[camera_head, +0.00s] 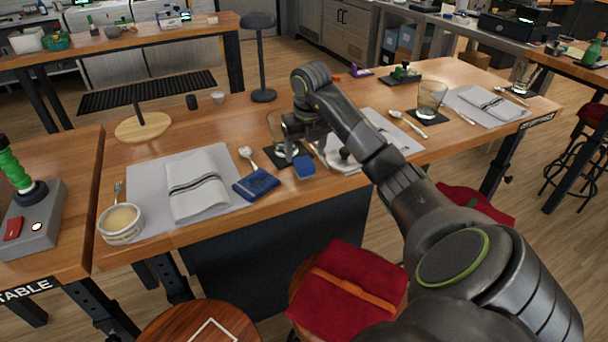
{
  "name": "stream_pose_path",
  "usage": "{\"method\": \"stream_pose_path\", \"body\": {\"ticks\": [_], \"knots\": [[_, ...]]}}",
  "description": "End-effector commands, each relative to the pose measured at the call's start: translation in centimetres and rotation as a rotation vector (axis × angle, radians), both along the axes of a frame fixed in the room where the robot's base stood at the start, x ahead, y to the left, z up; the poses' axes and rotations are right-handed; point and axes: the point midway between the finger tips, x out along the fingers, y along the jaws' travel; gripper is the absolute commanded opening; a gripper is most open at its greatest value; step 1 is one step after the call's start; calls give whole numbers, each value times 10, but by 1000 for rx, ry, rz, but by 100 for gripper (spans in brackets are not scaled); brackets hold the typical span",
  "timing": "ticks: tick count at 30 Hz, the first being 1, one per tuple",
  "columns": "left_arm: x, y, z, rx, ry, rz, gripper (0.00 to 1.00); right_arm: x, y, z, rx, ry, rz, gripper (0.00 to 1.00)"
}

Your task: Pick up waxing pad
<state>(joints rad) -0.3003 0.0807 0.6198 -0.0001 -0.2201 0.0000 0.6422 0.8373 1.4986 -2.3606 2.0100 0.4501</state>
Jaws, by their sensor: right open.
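A small blue pad (305,167) lies on the wooden table near its front edge. A larger, darker blue folded item (256,185) with pale markings lies just left of it, beside the grey placemat. I cannot tell for sure which one is the waxing pad. My right gripper (298,138) is above the table, behind the small blue pad and close to a glass on a dark coaster. It is open and holds nothing that I can see. My forearm hides part of the table to the right. My left gripper is not in view.
The glass (280,132) stands close beside my right gripper. A spoon (247,157), a folded white napkin (196,184) and a small bowl (121,223) are to the left. Another glass (431,98) is to the right. A stool with a red cloth (345,285) stands in front.

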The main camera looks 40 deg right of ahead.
Motion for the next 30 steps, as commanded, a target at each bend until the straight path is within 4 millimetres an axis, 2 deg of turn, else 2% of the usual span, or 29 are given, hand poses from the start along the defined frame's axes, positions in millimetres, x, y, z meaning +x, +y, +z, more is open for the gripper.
{"method": "stream_pose_path", "body": {"ticks": [4, 9, 13, 21, 30], "knots": [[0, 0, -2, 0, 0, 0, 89, 2, 0, -10, 2, 2, 0, 67], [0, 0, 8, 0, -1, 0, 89, 6, -2, -33, 3, 4, -1, 67], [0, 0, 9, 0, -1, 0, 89, 8, -4, -49, 1, 3, 0, 67], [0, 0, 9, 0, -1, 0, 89, 9, -4, -53, 0, 0, 0, 67], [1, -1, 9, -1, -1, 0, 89, 9, -4, -53, 0, 0, 0, 29]]}}
